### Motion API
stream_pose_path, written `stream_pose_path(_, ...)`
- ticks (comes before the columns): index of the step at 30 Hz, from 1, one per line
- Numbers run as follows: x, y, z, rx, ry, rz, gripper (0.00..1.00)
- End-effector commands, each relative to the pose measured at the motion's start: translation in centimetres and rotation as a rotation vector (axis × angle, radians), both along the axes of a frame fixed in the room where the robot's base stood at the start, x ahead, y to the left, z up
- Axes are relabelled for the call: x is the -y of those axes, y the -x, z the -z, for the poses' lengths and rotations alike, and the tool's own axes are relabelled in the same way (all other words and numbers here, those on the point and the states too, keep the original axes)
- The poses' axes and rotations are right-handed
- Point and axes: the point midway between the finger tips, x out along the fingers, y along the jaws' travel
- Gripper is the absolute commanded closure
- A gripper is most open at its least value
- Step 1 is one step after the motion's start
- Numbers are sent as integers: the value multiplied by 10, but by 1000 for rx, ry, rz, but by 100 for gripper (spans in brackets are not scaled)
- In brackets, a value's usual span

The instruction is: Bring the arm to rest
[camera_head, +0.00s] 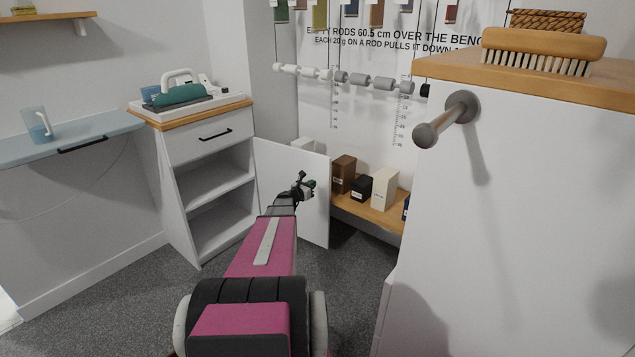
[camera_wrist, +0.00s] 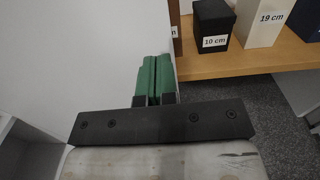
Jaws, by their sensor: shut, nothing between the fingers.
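My arm is pink and black and reaches forward over the floor from the bottom of the head view. My gripper (camera_head: 308,183) is at its far end, in front of the open white door panel (camera_head: 292,180). In the wrist view, the green fingers of my gripper (camera_wrist: 154,80) are pressed together with nothing between them. The fingers overlap the white panel (camera_wrist: 80,60) in that view; I cannot tell whether they touch it.
Labelled blocks, including a brown one (camera_head: 343,173), a black one (camera_head: 362,187) and a cream one (camera_head: 384,188), stand on a wooden bench (camera_head: 368,213). A white cabinet (camera_head: 520,210) stands close on the right. A drawer unit (camera_head: 205,145) is at the left. Grey floor (camera_head: 110,290) is clear.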

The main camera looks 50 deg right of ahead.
Motion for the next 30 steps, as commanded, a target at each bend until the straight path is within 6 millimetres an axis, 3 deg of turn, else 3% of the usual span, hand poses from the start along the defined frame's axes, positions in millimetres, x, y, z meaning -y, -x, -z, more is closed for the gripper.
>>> stream_pose_path(1, -15, 3, -1, 0, 0, -1, 100)
stream_pose_path(6, -40, 6, 0, -1, 0, -1, 100)
stream_pose_path(19, -54, -1, -2, -27, -2, -30, 100)
stream_pose_path(23, -87, -36, -8, -161, -4, -173, 100)
stream_pose_path(26, -131, -77, -15, -342, 14, -354, 100)
stream_pose_path(30, -207, -130, -18, -628, 81, -628, 100)
